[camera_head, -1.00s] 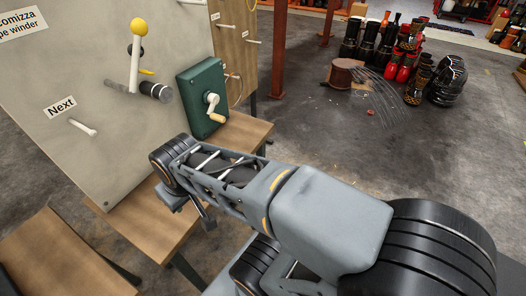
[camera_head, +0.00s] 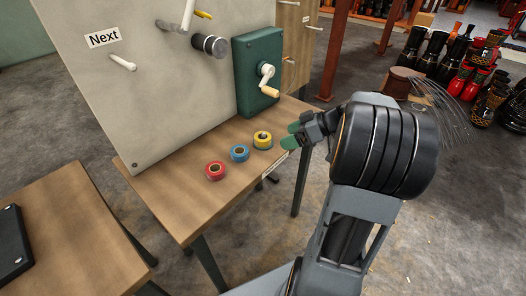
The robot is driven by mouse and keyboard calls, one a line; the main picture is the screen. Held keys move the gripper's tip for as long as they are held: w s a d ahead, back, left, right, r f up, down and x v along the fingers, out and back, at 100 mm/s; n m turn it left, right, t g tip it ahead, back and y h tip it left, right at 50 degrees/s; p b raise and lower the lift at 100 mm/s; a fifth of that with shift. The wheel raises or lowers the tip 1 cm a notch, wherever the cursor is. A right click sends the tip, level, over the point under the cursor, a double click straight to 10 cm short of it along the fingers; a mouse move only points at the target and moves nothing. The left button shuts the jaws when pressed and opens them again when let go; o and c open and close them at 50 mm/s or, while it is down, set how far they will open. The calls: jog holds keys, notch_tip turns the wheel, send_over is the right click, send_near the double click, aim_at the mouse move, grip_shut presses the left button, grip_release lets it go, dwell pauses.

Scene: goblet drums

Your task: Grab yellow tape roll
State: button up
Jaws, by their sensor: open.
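The yellow tape roll (camera_head: 263,140) lies flat on the wooden table, the rightmost of three rolls in a slanting row. The blue tape roll (camera_head: 239,153) is to its left, and the red tape roll (camera_head: 215,171) is left of that, nearer the front. My gripper (camera_head: 291,135), with green fingertips, is open just right of the yellow roll, pointing left toward it. A small gap shows between the fingertips and the roll. Nothing is between the fingers.
The wooden table (camera_head: 190,205) has a grey board (camera_head: 150,95) with a "Next" label and pegs behind the rolls. A green crank box (camera_head: 257,75) stands close behind the yellow roll. Another wooden table (camera_head: 70,240) is at the left. Drums (camera_head: 425,45) stand far right.

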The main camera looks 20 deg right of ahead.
aim_at(266, 136)
jog(key=w+d+f+n+t+b, duration=0.1)
jog(key=d+f+t, duration=0.1)
jog(key=d, duration=0.3)
jog(key=x, duration=0.9)
jog(key=w+r+x, duration=0.1)
jog(key=x, duration=0.3)
jog(key=shift+a, duration=0.15)
jog(key=c, duration=1)
jog(key=shift+r, duration=0.1)
